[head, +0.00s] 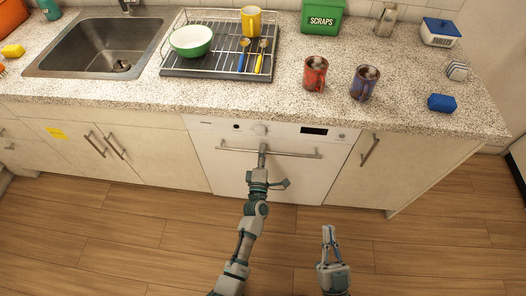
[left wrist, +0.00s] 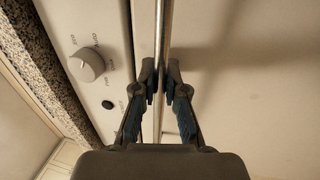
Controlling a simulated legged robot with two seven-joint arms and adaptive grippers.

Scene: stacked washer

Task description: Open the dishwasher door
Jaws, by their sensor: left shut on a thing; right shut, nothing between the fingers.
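The white dishwasher (head: 285,180) is built in under the counter, and its door looks closed. Its long bar handle (head: 300,155) runs across the top of the door. My left gripper (head: 263,150) is at the left half of the handle. In the left wrist view the fingers of the gripper (left wrist: 161,85) are shut on the bar (left wrist: 161,35), one on each side of it. The control knob (left wrist: 87,65) is beside the fingers. My right gripper (head: 329,230) is shut and empty, held over the floor in front of the dishwasher, apart from it.
Cabinets flank the dishwasher. The wooden floor (head: 120,235) in front is clear.

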